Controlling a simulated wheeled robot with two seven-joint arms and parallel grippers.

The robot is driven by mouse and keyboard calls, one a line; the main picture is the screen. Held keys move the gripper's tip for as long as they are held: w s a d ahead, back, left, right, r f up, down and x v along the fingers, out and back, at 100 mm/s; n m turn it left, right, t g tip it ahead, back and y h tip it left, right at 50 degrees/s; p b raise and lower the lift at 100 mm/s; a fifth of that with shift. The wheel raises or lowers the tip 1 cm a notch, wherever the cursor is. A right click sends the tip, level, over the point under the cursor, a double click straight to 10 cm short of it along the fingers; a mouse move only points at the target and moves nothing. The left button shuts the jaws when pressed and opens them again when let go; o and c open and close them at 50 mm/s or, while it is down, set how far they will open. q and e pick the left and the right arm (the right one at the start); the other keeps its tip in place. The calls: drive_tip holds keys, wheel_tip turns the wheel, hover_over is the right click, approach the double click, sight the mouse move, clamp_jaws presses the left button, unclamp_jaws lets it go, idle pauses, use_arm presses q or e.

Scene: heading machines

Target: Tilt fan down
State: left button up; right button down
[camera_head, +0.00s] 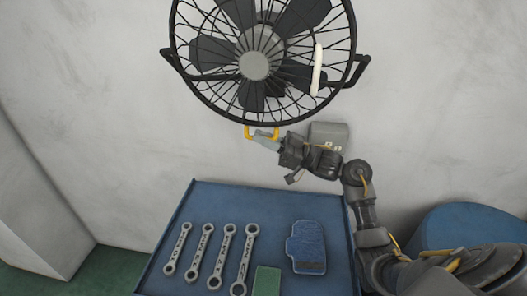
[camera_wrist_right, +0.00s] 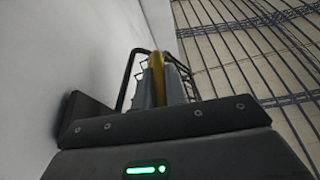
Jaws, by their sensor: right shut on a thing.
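The black wall fan (camera_head: 254,66) with a round wire cage shows at the top of the head view, its face toward me. A side bracket shows at each side of the cage. My left gripper is not in view.
A blue tray table (camera_head: 200,194) stands below the fan. It holds several wrenches (camera_head: 220,256), a blue item (camera_head: 307,247) and a green block (camera_head: 266,281). A grey box (camera_head: 329,130) is on the wall behind my right arm. A blue drum (camera_head: 465,222) stands at right.

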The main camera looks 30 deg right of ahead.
use_arm(q)
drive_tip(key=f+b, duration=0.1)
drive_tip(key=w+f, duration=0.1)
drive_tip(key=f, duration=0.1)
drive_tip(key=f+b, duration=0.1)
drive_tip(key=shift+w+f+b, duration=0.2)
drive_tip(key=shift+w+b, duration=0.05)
drive_tip(key=shift+b, duration=0.1)
use_arm(e)
drive_tip(key=w+d+r+n+y, duration=0.1)
drive_tip(key=w+d+r+n, duration=0.1)
drive_tip(key=w+d, duration=0.2)
drive_tip(key=shift+w+n+g, duration=0.3)
drive_tip(key=shift+w+g, duration=0.1)
drive_tip(key=shift+w, duration=0.15)
drive_tip(key=c, duration=1.8)
unclamp_jaws()
drive_tip(key=shift+d, duration=0.1)
drive_tip(key=o, duration=0.3)
drive_tip(key=shift+w+f, duration=0.1)
drive_tip(key=shift+f, duration=0.1)
drive_tip(key=shift+o, duration=0.2)
